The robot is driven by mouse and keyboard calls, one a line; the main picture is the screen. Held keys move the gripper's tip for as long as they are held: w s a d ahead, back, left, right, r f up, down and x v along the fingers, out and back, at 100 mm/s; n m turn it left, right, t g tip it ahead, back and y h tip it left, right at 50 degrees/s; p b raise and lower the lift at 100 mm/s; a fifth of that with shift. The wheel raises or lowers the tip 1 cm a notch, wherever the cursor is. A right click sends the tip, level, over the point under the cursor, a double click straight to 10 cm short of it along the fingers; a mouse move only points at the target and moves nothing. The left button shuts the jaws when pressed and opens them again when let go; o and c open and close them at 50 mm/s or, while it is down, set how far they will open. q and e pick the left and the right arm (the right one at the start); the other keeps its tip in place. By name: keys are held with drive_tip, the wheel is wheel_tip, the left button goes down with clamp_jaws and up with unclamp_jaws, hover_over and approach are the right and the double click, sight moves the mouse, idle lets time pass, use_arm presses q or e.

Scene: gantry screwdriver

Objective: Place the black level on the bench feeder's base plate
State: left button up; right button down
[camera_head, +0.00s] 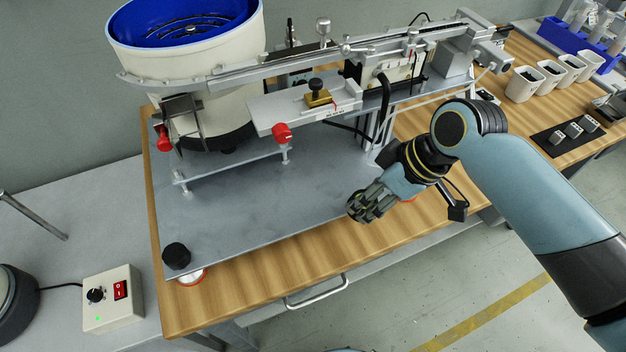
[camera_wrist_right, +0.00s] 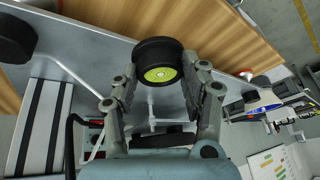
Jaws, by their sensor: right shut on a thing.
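The black level, a round black body with a yellow-green face, shows between my right fingers in the right wrist view (camera_wrist_right: 158,68). My right gripper (camera_head: 364,207) is shut on it; the gripper also shows in the wrist view (camera_wrist_right: 161,84). In the head view the hand hides most of the level. The hand is at the front right edge of the bench feeder's grey base plate (camera_head: 265,205); I cannot tell whether the level touches the plate. My left gripper is in neither view.
The feeder's bowl (camera_head: 235,60) and rail (camera_head: 300,68) stand over the plate's back. A black round piece (camera_head: 176,256) sits at the plate's front left corner. The plate's front middle is clear. White bins (camera_head: 522,86) stand on the bench at right.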

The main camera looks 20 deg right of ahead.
drive_tip(key=w+a, duration=0.1)
drive_tip(key=a, duration=0.1)
drive_tip(key=w+a, duration=0.2)
drive_tip(key=shift+w+a, duration=0.1)
drive_tip(key=shift+w, duration=0.2)
drive_tip(key=shift+w+a, duration=0.1)
drive_tip(key=shift+a, duration=0.1)
drive_tip(key=w+a, duration=0.1)
drive_tip(key=w+a+p, duration=0.1)
drive_tip(key=a, duration=0.1)
drive_tip(key=shift+w+r, duration=0.1)
drive_tip(key=shift+w, duration=0.2)
drive_tip(key=shift+f, duration=0.85)
drive_tip(key=shift+s+d, duration=0.1)
drive_tip(key=shift+d, duration=0.05)
drive_tip(key=c, duration=0.7)
unclamp_jaws()
drive_tip(key=shift+f, duration=0.1)
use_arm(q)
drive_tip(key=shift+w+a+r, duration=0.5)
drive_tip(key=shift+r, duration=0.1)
use_arm(e)
drive_tip(key=shift+o, duration=0.2)
